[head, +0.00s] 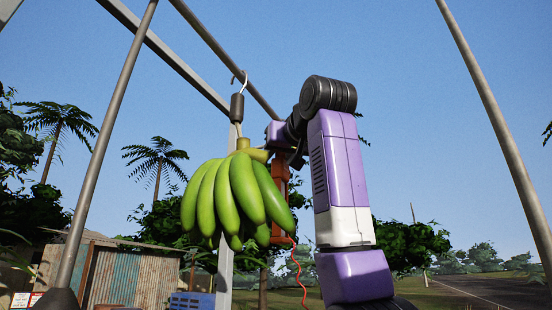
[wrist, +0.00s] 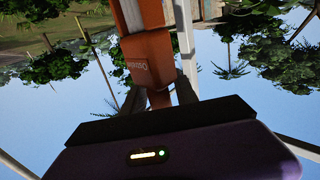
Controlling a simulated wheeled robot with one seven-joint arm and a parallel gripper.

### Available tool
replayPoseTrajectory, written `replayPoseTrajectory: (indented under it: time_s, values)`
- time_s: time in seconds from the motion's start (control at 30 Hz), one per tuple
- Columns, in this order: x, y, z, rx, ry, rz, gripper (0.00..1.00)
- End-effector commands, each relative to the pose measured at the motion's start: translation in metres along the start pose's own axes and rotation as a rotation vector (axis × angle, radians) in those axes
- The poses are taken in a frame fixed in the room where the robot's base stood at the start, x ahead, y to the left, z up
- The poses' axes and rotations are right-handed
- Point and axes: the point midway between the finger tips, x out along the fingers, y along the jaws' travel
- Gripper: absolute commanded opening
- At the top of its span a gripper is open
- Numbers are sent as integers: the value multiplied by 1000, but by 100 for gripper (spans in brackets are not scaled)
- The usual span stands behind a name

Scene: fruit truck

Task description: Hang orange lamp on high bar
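The orange lamp (head: 281,172) is upright in the head view, partly hidden behind a bunch of green bananas, with a red cord hanging below it. In the wrist view the orange lamp (wrist: 149,62) fills the space between the fingers of my gripper (wrist: 160,95), which is shut on it. In the head view my fingers are mostly hidden by the bananas and my own arm. A round grey high bar (head: 222,52) runs overhead, above the lamp. Whether the lamp's top touches the bar cannot be seen.
The green bananas (head: 233,196) hang from a metal hook (head: 240,80) at the bar, close to the left of my gripper. A square beam (head: 168,55) and slanted poles (head: 500,125) frame the space. Open air lies to the right of my arm.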

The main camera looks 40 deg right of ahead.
Motion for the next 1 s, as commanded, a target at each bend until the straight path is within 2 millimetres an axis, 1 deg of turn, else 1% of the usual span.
replayPoseTrajectory:
  time_s: [0.3,0.43,0.57,0.7,0.8,0.9,1.0]
  values:
    - [0,0,1,0,-3,0,47]
    - [-6,0,2,0,-1,0,47]
    - [-24,0,3,0,2,0,47]
    - [-48,0,3,0,2,0,47]
    - [-62,0,2,0,2,0,47]
    - [-72,0,2,0,1,0,47]
    - [-77,0,1,0,-1,0,47]
